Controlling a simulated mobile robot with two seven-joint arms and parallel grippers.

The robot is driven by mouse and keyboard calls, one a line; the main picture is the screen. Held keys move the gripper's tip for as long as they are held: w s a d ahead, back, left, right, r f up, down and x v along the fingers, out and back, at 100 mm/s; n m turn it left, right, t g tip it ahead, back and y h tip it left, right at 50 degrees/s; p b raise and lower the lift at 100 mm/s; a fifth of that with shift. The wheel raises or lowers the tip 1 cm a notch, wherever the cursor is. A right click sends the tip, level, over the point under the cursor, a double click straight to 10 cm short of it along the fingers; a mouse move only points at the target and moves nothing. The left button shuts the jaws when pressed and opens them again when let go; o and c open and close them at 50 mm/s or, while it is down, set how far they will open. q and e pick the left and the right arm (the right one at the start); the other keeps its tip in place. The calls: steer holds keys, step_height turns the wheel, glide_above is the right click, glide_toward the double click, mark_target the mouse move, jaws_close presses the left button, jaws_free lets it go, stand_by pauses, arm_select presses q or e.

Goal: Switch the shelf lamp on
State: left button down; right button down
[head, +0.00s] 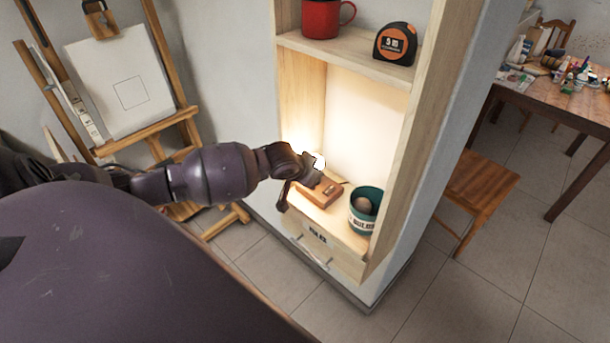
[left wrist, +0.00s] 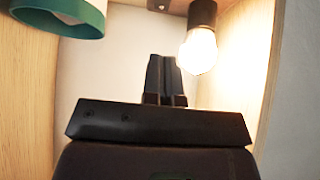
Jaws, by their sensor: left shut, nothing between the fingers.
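The shelf lamp has a wooden block base (head: 322,195) on the lower shelf of the niche. Its bare bulb (head: 319,162) glows bright, and warm light falls on the niche walls. The lit bulb (left wrist: 199,50) also shows in the left wrist view, right of my fingers. My left gripper (head: 312,178) is inside the niche at the lamp, partly covering it. Its fingers (left wrist: 164,78) are shut with nothing between them. I cannot tell whether they touch the lamp; its switch is not clearly visible. My right gripper is not in view.
A green cup (head: 364,208) stands right of the lamp; it shows in the left wrist view (left wrist: 70,18). A red mug (head: 322,18) and a tape measure (head: 395,44) sit on the shelf above. The niche's side walls are close. An easel (head: 125,90) stands left.

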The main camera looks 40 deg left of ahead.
arm_select(q)
steer(key=shift+s+f+v, duration=0.1)
steer(key=shift+s+v, duration=0.05)
steer(key=shift+v, duration=0.75)
steer(key=shift+s+f+v, duration=0.1)
steer(key=shift+v, duration=0.8)
step_height(320, 180, up, 3)
steer(key=w+d+m+t+h, duration=0.1)
steer(key=w+d+m+t, duration=0.1)
steer(key=d+m+t, duration=0.15)
steer(key=s+d+f+m+t+h, duration=0.1)
steer(key=s+d+f+m, duration=0.1)
steer(key=s+d+f, duration=0.15)
steer(key=s+d+f+n+y+b, duration=0.1)
steer(key=s+d+f+n, duration=0.1)
steer(key=s+f, duration=0.4)
steer(key=s+d+f+n+g+y+b, duration=0.1)
steer(key=s+d+f+n+y, duration=0.1)
steer(key=s+f, duration=0.5)
steer(key=s+n, duration=0.1)
steer(key=s, duration=0.5)
steer(key=shift+s+d+b, duration=0.2)
steer(key=shift+s+b, duration=0.1)
steer(key=shift+f, duration=0.1)
